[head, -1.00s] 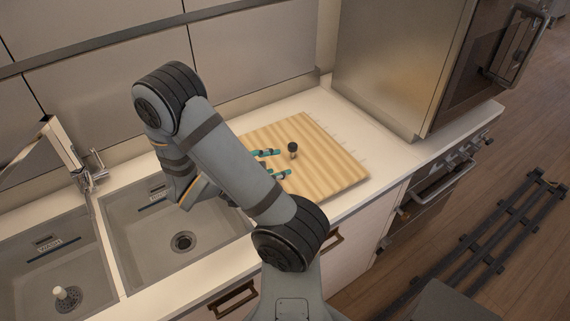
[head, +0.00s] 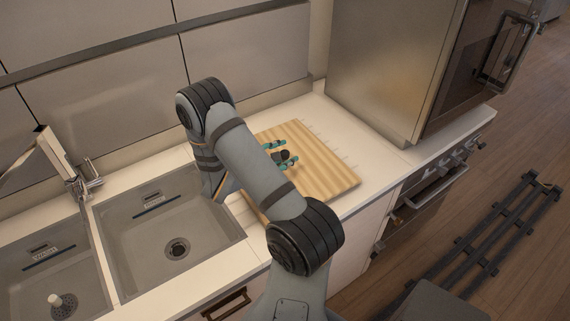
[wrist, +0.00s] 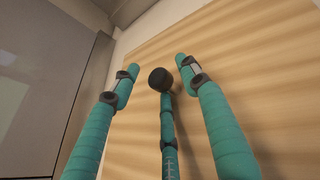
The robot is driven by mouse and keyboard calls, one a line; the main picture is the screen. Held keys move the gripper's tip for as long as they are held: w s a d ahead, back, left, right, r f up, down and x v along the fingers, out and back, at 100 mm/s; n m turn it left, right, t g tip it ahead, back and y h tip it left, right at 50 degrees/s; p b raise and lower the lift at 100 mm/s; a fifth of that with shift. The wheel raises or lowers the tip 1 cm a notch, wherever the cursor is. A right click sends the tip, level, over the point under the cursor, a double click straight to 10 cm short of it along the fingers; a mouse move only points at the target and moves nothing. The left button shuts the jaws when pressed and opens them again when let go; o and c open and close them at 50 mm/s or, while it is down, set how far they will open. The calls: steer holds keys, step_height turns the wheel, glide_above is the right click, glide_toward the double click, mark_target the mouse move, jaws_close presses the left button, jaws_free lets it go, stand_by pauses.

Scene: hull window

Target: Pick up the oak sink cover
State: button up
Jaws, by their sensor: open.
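The oak sink cover (head: 327,172) is a pale striped wooden board lying flat on the counter, right of the sinks. A dark round knob (head: 281,156) stands on it. My gripper (head: 290,154) is open, its teal fingers low over the board on either side of the knob. In the wrist view, the cover (wrist: 262,60) fills much of the picture. The black knob (wrist: 160,79) shows between the two outer fingers, by the tip of a middle finger. I cannot tell whether any finger touches it. My arm hides the cover's left part.
Two grey sinks (head: 133,268) with a faucet (head: 85,182) lie to the left. A tall steel cabinet (head: 385,70) stands behind and right of the cover. The white counter (head: 395,150) is clear to the right. Black floor rails (head: 490,235) run at right.

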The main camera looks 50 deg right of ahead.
steer(key=shift+c, duration=1.3)
jaws_close()
steer(key=shift+w+d+r, duration=0.1)
